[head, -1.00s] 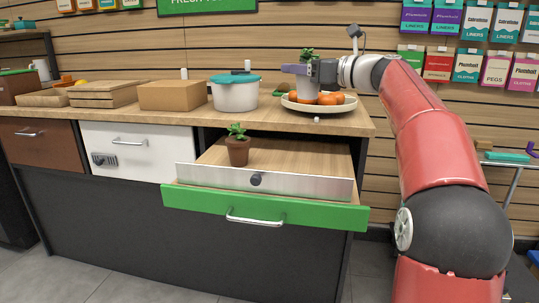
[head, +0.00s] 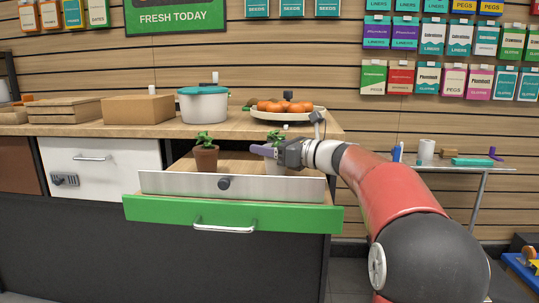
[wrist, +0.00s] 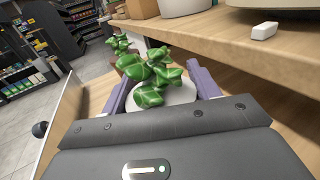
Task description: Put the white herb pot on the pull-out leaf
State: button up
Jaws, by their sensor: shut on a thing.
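The white herb pot (wrist: 178,96), with green leaves, is between the two purple fingers in the wrist view. My gripper (head: 264,151) is shut on it. In the head view the pot is partly hidden by the fingers, with its leaves showing above them. The pull-out leaf (head: 236,163) is a wooden board with a silver front and a dark knob, pulled out below the counter. The pot is upright over the leaf's right part. I cannot tell whether its base touches the board.
A brown pot with a green plant (head: 206,158) stands on the leaf, left of the white pot. A green drawer front (head: 285,215) is below.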

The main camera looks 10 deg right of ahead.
jog(key=shift+f, duration=0.45)
jog(key=o, duration=1.1)
jog(key=v, duration=1.2)
jog(key=shift+r+p, duration=0.1)
jog(key=shift+p, duration=0.3)
